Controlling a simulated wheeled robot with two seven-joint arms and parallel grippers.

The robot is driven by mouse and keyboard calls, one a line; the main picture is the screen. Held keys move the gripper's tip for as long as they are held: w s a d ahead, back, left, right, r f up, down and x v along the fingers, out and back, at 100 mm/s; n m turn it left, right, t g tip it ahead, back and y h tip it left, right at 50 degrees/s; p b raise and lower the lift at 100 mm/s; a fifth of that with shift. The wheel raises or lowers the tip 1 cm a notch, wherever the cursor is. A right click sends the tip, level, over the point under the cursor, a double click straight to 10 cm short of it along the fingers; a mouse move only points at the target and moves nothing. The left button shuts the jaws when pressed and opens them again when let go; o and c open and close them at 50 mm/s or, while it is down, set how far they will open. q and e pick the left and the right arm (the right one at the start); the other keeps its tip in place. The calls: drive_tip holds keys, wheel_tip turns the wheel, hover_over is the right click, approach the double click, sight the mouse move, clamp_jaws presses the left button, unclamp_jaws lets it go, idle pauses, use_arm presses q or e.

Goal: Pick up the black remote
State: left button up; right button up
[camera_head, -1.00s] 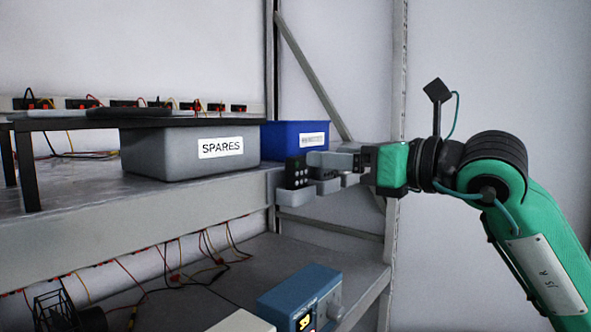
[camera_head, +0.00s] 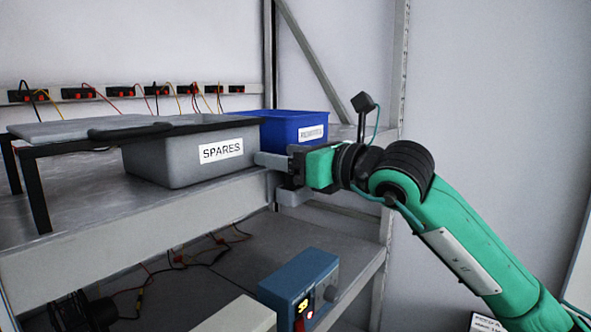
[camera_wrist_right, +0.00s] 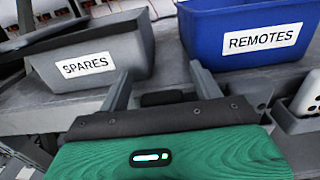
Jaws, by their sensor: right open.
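My right gripper (camera_head: 272,163) reaches in from the right at the shelf edge, beside the grey bin and in front of the blue bin. In the right wrist view its two grey fingers (camera_wrist_right: 162,88) are apart. A small dark object (camera_wrist_right: 162,98) shows between them, low at the palm; it looks like the top of the black remote, but its buttons are hidden. In the head view the gripper hides most of that spot. The blue bin (camera_head: 293,129) has a label that reads REMOTES in the wrist view (camera_wrist_right: 220,60). My left gripper is not in view.
A grey SPARES bin (camera_head: 180,175) stands left of the gripper, partly under a low black-framed stand (camera_head: 40,205). A pale remote-like object (camera_wrist_right: 308,93) sits in a holder at right in the wrist view. A blue instrument (camera_head: 290,278) is on the lower shelf.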

drive_tip(key=shift+c, duration=0.4)
drive_tip(key=c, duration=1)
drive_tip(key=shift+r, duration=0.15)
